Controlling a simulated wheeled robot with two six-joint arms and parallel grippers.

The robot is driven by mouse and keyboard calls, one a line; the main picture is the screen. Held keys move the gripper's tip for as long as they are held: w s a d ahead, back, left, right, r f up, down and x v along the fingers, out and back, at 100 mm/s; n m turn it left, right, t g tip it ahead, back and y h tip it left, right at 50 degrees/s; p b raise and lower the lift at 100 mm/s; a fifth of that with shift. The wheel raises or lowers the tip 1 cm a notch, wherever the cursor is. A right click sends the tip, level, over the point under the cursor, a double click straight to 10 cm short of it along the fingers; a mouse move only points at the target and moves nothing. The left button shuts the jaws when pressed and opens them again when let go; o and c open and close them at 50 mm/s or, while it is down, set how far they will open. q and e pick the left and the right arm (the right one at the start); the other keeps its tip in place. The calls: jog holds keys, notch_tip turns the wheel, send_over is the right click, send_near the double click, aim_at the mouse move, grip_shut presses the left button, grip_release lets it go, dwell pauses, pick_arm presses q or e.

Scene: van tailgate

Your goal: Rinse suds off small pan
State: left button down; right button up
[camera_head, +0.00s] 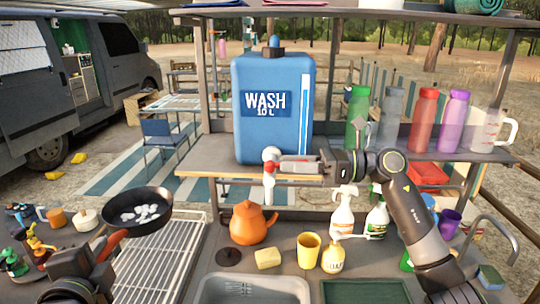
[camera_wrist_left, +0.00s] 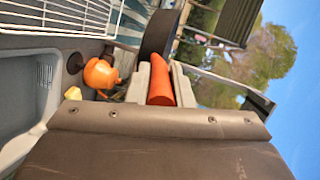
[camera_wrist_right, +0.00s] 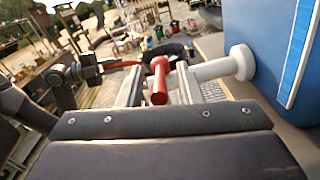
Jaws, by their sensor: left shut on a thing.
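The small black pan (camera_head: 165,222) holds white suds (camera_head: 140,213) and is held out at the left, above the table. My left gripper (camera_head: 98,252) is shut on its orange handle, which shows between the fingers in the left wrist view (camera_wrist_left: 160,85). The blue WASH jug (camera_head: 250,110) stands on the shelf. Its red and white tap (camera_head: 270,165) sticks out at the front. My right gripper (camera_head: 290,166) is at the tap. In the right wrist view the red lever (camera_wrist_right: 160,80) stands between the fingers, which look apart with gaps beside it.
A sink (camera_head: 250,288) is at the front, with a white wire rack (camera_head: 165,265) to its left. An orange teapot (camera_head: 250,225), yellow cup (camera_head: 309,250) and spray bottles (camera_head: 342,215) stand behind the sink. Several bottles (camera_head: 423,120) line the shelf at right.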

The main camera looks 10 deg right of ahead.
jog(key=shift+w+a, duration=0.25)
jog(key=shift+a, duration=0.4)
jog(key=shift+c, duration=0.2)
jog(key=shift+s+d, duration=0.1)
grip_shut()
